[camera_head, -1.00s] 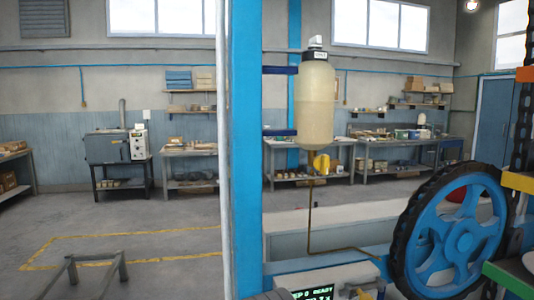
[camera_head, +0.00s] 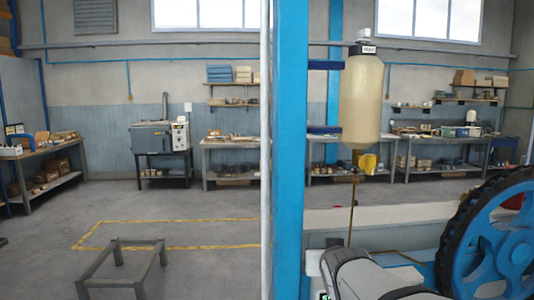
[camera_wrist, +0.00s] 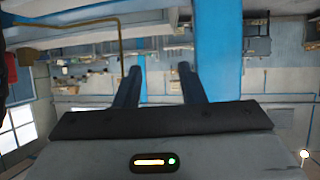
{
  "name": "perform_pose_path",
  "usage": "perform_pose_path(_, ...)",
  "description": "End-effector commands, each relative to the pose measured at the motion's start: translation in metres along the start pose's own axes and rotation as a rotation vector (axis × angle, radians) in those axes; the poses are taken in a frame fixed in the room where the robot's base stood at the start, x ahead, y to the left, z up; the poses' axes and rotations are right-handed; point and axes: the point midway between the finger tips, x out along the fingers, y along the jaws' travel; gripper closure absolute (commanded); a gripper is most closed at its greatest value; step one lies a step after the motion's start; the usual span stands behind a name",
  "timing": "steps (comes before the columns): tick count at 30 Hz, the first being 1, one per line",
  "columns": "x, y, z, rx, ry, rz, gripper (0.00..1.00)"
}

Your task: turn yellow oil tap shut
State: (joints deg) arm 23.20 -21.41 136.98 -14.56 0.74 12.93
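The yellow oil tap (camera_head: 367,163) sits at the lower right of the cream oil tank (camera_head: 361,100), which hangs beside the blue post (camera_head: 290,150). The tap is small here, and I cannot tell its handle's exact angle. A thin brown pipe (camera_head: 352,215) runs down from under the tank. My gripper (camera_wrist: 160,78) shows in the wrist view with its two dark fingers apart and nothing between them. It is apart from the tap, which I cannot make out in the wrist view. A bent pipe (camera_wrist: 120,42) shows at upper left there.
A large blue wheel with a black toothed rim (camera_head: 500,240) stands at lower right, near the pipe. Blue brackets (camera_head: 325,65) join tank and post. A low grey frame (camera_head: 125,245) stands on the floor at left. Benches line the back wall.

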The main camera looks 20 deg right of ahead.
Motion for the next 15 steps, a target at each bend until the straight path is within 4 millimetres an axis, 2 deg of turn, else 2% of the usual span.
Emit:
perform_pose_path(1, 0.006, 0.02, -0.025, 0.023, 0.097, 0.02, 0.64)
perform_pose_path(3, 0.009, 0.042, -0.058, 0.042, 0.238, 0.024, 0.64)
perform_pose_path(6, 0.005, 0.071, -0.098, 0.053, 0.427, 0.01, 0.64)
perform_pose_path(10, -0.01, 0.099, -0.136, 0.048, 0.627, -0.041, 0.64)
perform_pose_path(15, -0.03, 0.119, -0.159, 0.031, 0.786, -0.121, 0.64)
